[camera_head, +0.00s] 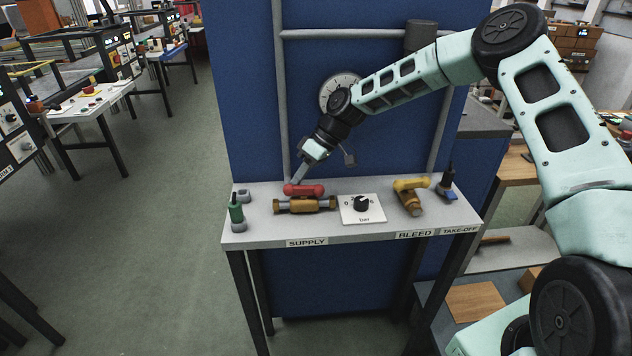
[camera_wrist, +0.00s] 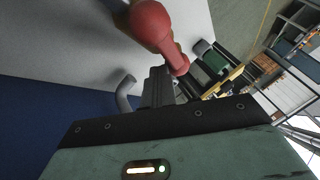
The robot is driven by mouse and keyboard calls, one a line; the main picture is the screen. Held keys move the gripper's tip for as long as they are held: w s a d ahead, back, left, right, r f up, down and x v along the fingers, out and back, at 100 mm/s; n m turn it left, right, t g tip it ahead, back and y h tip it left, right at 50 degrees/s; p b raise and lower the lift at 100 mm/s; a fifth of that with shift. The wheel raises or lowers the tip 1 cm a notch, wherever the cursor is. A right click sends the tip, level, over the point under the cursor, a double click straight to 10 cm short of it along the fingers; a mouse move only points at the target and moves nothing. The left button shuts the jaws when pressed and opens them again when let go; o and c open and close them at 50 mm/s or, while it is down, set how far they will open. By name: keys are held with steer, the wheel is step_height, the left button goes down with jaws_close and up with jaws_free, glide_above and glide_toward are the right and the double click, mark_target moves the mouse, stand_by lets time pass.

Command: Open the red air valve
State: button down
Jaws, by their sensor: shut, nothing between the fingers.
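The red air valve handle (camera_head: 304,190) sits on top of a brass valve body (camera_head: 304,206) above the SUPPLY label, on the small table. The handle lies about in line with the body. My gripper (camera_head: 298,177) is shut and empty, with its fingertips at the left end of the red handle, on its far side. In the wrist view, the red handle (camera_wrist: 157,27) shows close in front of the shut fingers (camera_wrist: 158,88). I cannot tell whether the fingers touch it. The brass body is mostly hidden in the wrist view.
A dial plate marked bar (camera_head: 363,217) is right of the red valve. A yellow-handled valve (camera_head: 411,186) is near BLEED. A blue panel (camera_head: 250,110) with pipes and a gauge (camera_head: 339,92) rises behind.

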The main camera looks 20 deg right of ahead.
steer(key=shift+a+r, duration=0.1)
stand_by(0.3)
step_height(320, 180, up, 10)
steer(key=b, duration=0.2)
stand_by(0.5)
